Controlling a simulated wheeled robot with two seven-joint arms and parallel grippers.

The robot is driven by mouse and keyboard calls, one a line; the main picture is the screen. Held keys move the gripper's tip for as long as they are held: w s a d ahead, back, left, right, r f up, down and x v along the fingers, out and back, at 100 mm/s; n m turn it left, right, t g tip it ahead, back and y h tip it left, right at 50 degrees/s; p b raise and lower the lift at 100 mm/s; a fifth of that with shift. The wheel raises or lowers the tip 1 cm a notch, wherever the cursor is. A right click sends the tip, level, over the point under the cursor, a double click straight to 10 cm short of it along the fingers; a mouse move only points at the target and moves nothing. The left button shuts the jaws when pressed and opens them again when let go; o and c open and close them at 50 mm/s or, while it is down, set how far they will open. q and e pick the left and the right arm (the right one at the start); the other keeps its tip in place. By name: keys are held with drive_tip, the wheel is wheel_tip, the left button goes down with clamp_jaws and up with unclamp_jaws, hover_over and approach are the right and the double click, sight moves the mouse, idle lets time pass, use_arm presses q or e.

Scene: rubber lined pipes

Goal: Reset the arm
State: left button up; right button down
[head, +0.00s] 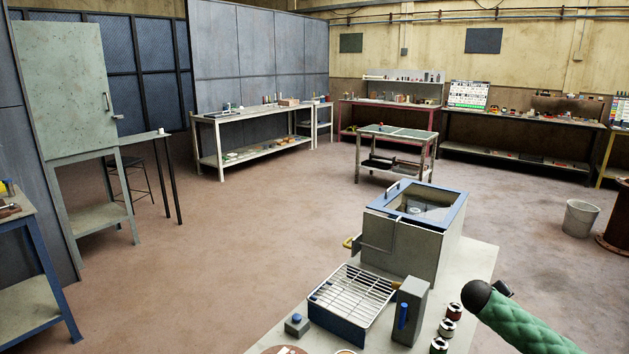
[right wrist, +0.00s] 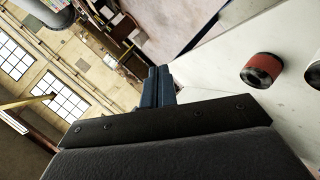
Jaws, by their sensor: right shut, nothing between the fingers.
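My right gripper (right wrist: 158,86) shows in the right wrist view with its dark blue fingers together and nothing between them. The white table top lies to the right of its fingers, and the gripper touches nothing that I can see. A short pipe piece (right wrist: 263,70) with a red band and dark ends stands on that table, apart from the gripper. A second piece (right wrist: 314,76) is cut off at the right edge. In the head view, my green-sleeved right arm enters at the lower right, beside several short pipe pieces (head: 447,328). My left gripper is not in view.
On the white table (head: 480,262) stand a grey box (head: 440,250) with a blue-rimmed glass lid, a wire rack (head: 352,294), a grey block with a blue lever (head: 409,310) and a small blue-button box (head: 297,324). Open floor lies left and behind; a bucket (head: 580,218) stands right.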

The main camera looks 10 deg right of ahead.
drive_tip(key=s+a+f+n+y, duration=0.2)
drive_tip(key=s+a+f+n, duration=0.15)
drive_tip(key=s+a, duration=0.7)
drive_tip(key=s+a+f+n+g+y, duration=0.1)
drive_tip(key=s+a+f+n+y, duration=0.15)
drive_tip(key=s+a+f, duration=0.8)
drive_tip(key=s+a+r+n+y, duration=0.15)
drive_tip(key=s+a+n, duration=0.4)
drive_tip(key=s, duration=0.95)
drive_tip(key=s+a+f+m+y, duration=0.1)
drive_tip(key=a+f+m+y, duration=0.1)
drive_tip(key=a, duration=1.3)
drive_tip(key=s+a+f+m+g+y, duration=0.1)
drive_tip(key=a+m+y, duration=0.3)
drive_tip(key=a, duration=1.1)
drive_tip(key=shift+s+f+m+g+y, duration=0.15)
drive_tip(key=shift+f+m+g+y, duration=0.25)
drive_tip(key=shift+m, duration=0.85)
drive_tip(key=shift+f, duration=0.1)
